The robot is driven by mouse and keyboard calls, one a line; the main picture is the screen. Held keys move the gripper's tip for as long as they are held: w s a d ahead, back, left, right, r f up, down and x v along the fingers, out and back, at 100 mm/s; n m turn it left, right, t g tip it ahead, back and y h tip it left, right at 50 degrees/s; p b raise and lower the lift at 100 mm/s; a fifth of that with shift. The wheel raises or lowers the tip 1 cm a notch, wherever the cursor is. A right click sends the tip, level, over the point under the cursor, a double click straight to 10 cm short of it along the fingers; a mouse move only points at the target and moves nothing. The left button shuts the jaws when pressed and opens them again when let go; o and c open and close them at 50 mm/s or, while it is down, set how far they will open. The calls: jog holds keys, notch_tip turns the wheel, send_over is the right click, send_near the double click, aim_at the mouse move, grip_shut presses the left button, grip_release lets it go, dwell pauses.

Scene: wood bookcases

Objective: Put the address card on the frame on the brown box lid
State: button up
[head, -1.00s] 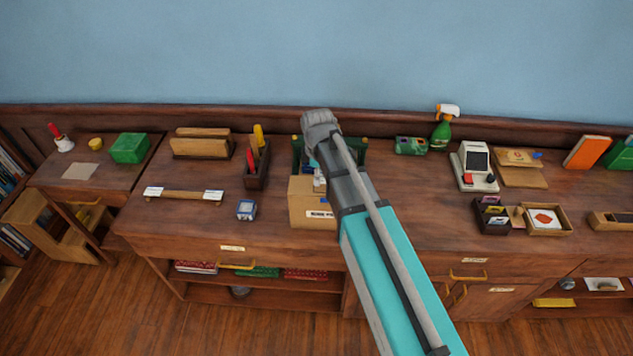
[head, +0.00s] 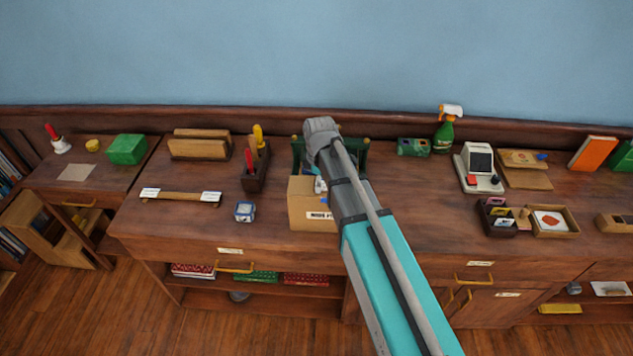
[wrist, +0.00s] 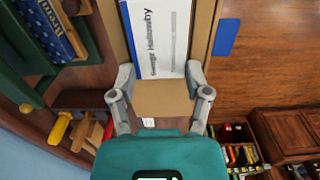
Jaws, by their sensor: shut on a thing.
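The address card (wrist: 160,40) is white with a printed name and lies across the middle of the wrist view. My gripper (wrist: 160,72) is shut on the card, one finger at each side, over the box. The frame on the lid cannot be made out. Whether the card touches the lid is unclear.
A green rack (head: 298,150) with a blue book (wrist: 48,28) stands close behind the box. A wooden holder with handled tools (head: 256,170) and a small blue-and-white item (head: 244,211) are to its left. The counter to its right (head: 425,200) is clear up to the trays.

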jog(key=shift+f, duration=0.2)
jog(key=o, duration=0.8)
jog(key=shift+c, duration=0.2)
jog(key=shift+r, duration=0.2)
notch_tip(320, 180, up, 12)
jog(key=p, duration=1.2)
dwell(0.4)
